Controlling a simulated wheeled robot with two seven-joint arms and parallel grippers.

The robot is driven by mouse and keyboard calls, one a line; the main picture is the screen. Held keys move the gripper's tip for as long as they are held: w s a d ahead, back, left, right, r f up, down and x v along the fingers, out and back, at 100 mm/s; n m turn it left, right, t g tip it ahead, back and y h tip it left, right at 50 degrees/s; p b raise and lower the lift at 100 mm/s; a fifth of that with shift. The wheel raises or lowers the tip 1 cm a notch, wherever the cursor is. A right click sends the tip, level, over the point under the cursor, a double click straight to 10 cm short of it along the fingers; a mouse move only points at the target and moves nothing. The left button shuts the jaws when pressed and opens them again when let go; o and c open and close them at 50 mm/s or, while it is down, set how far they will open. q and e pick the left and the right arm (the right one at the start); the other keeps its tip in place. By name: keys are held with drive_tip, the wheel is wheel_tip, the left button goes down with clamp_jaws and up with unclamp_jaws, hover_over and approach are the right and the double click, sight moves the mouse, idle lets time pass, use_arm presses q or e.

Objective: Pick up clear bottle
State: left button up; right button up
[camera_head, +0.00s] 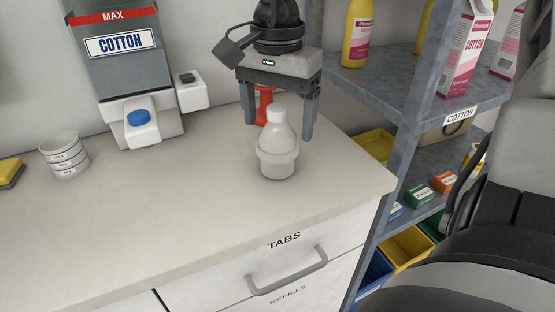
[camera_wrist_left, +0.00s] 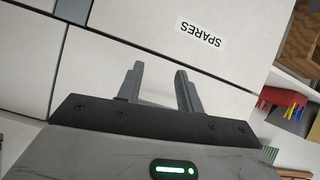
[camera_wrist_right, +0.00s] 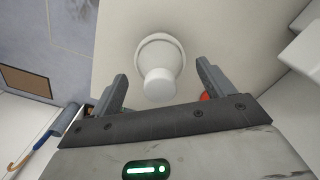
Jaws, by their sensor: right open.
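The clear bottle (camera_head: 279,139) looks whitish and translucent, with a white cap. It stands upright on the countertop near the right end, with a wide white cup or ring around its lower part. My right gripper (camera_head: 278,122) is open above and behind it, its fingers pointing down. In the right wrist view the bottle's cap (camera_wrist_right: 159,86) shows between the two fingers of the right gripper (camera_wrist_right: 160,84), with no finger touching it. My left gripper (camera_wrist_left: 158,82) is open and empty in the left wrist view, facing white cabinet fronts, one labelled SPARES.
A red object (camera_head: 263,104) stands just behind the bottle. A COTTON dispenser (camera_head: 122,60) and stacked cups (camera_head: 64,155) are to the left. A metal shelf (camera_head: 375,86) with bottles and cartons stands at right. The counter's front (camera_head: 150,225) is clear.

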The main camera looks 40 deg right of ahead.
sight(277, 135)
wheel_tip(277, 135, down, 4)
drive_tip(key=shift+r, duration=0.1)
drive_tip(key=c, duration=1.3)
